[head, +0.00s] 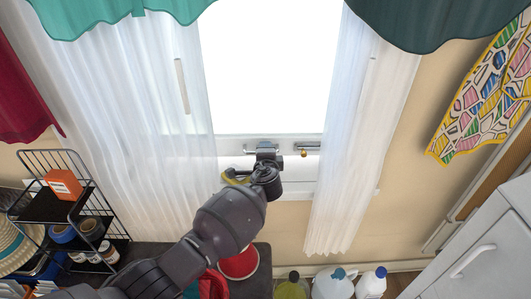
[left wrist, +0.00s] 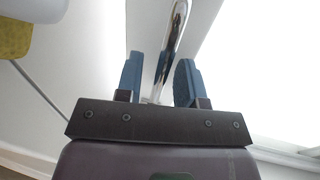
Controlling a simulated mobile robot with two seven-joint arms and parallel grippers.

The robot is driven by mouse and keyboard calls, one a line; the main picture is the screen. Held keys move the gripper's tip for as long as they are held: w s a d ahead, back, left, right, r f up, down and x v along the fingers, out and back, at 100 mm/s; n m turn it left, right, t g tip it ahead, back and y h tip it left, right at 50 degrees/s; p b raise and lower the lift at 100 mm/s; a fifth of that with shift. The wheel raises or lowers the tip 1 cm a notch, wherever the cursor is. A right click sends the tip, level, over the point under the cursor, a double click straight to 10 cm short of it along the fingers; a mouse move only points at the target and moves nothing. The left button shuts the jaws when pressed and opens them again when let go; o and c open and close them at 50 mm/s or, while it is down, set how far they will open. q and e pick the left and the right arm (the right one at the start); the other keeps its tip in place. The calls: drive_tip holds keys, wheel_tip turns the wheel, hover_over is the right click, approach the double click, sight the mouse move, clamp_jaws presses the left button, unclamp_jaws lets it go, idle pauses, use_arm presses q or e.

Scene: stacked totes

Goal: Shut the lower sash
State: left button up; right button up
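The window's lower sash (head: 232,146) is a white frame around bright glass, partly covered by sheer curtains at both sides. Its bottom rail carries a metal handle (head: 250,151) on the left and another metal fitting (head: 306,147) on the right. My left gripper (head: 266,150) is at the left handle and hides part of it. In the left wrist view, my left gripper (left wrist: 158,80) has its blue fingers apart, with the shiny curved handle (left wrist: 173,45) between and beyond them. I see gaps on both sides of the bar. My right gripper is not in view.
White curtains (head: 140,110) (head: 345,150) hang on both sides of the window. A yellow item (head: 233,177) lies near my wrist. A black wire rack (head: 50,205) stands at left, bottles (head: 335,284) at the bottom, and a white cabinet (head: 475,260) at right.

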use_arm(q)
clamp_jaws()
drive_tip(key=shift+f, duration=0.3)
drive_tip(key=f+b, duration=0.1)
drive_tip(key=f, duration=0.1)
drive_tip(key=f+b, duration=0.1)
drive_tip(key=f, duration=0.1)
drive_tip(key=shift+s, duration=0.2)
drive_tip(key=shift+w+f, duration=0.1)
drive_tip(key=shift+f, duration=0.15)
drive_tip(key=shift+r, duration=0.1)
unclamp_jaws()
drive_tip(key=shift+r, duration=0.15)
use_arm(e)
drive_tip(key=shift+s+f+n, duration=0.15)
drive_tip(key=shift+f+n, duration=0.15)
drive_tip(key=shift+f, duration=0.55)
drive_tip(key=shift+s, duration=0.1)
